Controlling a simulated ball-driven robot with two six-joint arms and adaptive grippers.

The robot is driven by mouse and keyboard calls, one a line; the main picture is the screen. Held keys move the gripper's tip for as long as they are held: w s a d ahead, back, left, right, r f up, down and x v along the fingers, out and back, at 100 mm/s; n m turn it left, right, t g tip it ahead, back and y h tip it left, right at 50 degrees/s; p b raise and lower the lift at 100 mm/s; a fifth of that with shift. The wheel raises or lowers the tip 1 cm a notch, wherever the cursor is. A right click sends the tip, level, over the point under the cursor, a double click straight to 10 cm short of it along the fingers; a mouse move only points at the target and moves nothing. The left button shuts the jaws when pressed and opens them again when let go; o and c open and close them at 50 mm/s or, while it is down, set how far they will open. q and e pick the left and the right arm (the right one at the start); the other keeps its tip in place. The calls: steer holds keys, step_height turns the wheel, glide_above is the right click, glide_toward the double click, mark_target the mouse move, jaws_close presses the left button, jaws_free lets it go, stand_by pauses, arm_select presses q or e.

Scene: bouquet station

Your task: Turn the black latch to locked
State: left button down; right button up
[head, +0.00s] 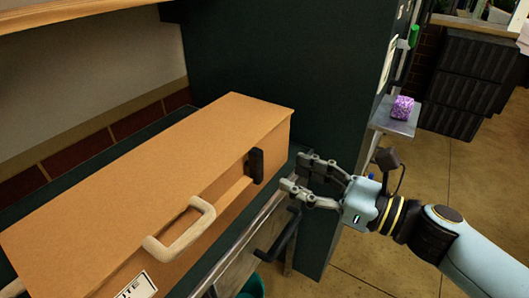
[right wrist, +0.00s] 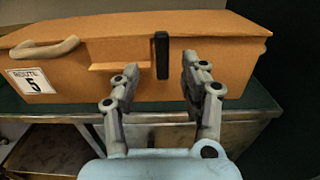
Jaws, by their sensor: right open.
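The black latch (head: 255,165) is a small upright bar on the front of an orange-brown case (head: 150,180), near its right end. In the right wrist view the latch (right wrist: 162,55) stands vertical, at the right end of a slot in the case front. My right gripper (head: 296,175) is open and empty, in front of the latch and apart from it. In the right wrist view its fingers (right wrist: 160,72) are spread, one on each side of the latch in the picture. My left gripper is not in view.
The case has a pale carrying handle (head: 180,229) and a "Route 5" label (right wrist: 34,81). It sits on a dark green counter (right wrist: 225,97). A black handle (head: 280,236) sticks out below my gripper. A dark green panel (head: 270,60) rises behind. A purple block (head: 402,107) lies on a shelf.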

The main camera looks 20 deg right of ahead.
mark_target(262, 161)
steer(key=p+x, duration=0.1)
steer(key=x, duration=0.5)
steer(key=shift+w, duration=0.25)
steer(key=shift+w+a+f, duration=0.15)
steer(key=shift+w+a, duration=0.15)
steer(key=shift+w, duration=0.15)
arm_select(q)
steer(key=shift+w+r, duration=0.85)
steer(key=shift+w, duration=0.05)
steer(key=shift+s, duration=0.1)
arm_select(e)
steer(key=shift+s, duration=0.1)
steer(key=shift+c, duration=1.1)
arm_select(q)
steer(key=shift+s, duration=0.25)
arm_select(e)
jaws_close()
